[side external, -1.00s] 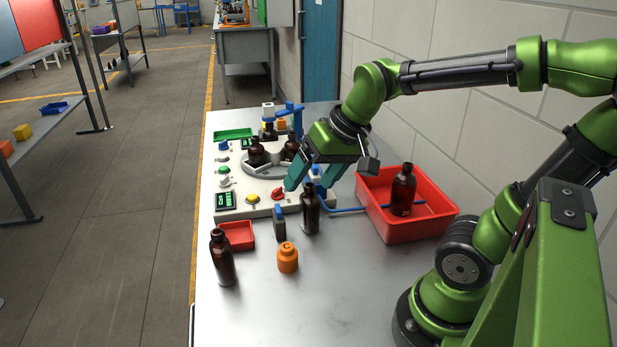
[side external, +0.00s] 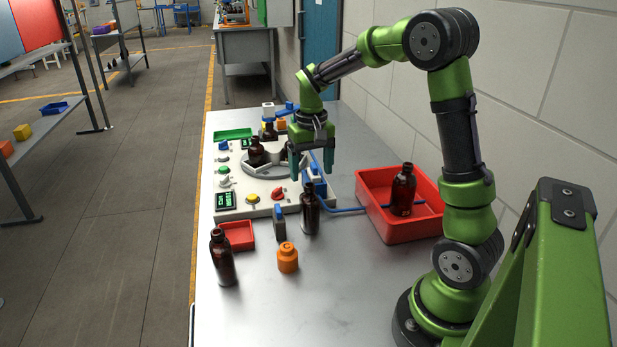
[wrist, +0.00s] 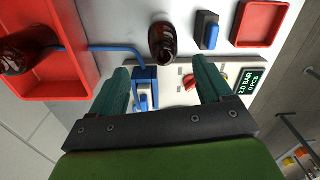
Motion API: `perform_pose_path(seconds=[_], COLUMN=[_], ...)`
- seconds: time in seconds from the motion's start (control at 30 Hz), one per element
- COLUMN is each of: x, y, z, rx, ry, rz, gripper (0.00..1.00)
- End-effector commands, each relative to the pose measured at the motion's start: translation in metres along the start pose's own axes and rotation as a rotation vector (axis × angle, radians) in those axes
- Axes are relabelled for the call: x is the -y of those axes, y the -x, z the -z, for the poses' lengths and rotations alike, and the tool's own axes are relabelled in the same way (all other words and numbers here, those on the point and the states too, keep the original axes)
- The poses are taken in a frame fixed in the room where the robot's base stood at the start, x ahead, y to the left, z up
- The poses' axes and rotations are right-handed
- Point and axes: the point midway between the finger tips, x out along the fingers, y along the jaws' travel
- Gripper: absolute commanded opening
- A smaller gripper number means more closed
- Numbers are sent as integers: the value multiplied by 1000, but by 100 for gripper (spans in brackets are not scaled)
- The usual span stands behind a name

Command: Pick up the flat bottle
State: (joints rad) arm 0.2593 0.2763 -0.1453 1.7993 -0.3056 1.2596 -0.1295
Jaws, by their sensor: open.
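Several amber bottles are in view, all upright; I cannot tell which one is meant by flat. One bottle (side external: 310,213) stands on the table in front of the machine; in the wrist view this bottle (wrist: 163,42) shows beyond the gap between the fingers. Another bottle (side external: 223,260) stands at the front left. A third bottle (side external: 403,192) stands in the red bin; it also shows in the wrist view (wrist: 28,52). More bottles (side external: 256,152) are on the turntable. My gripper (side external: 312,171) is open and empty, pointing down over the machine's right side; its fingers frame the wrist view (wrist: 161,78).
The machine panel (side external: 232,208) has buttons and a red knob (side external: 278,193). The red bin (side external: 421,228) stands at right with a blue tube across it. An orange cap-like piece (side external: 287,258), a dark blue-topped block (side external: 279,224) and a small red tray (side external: 240,247) are near.

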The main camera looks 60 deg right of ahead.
Motion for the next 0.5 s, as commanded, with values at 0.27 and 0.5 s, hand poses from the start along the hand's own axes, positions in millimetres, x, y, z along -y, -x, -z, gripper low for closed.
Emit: perform_pose_path(seconds=[0.27, 0.5], x=[1, 3], y=[-46, -65], z=[0, -2], rx=[2, 3], ry=[0, 0], rz=[0, 0], gripper=[79, 79])
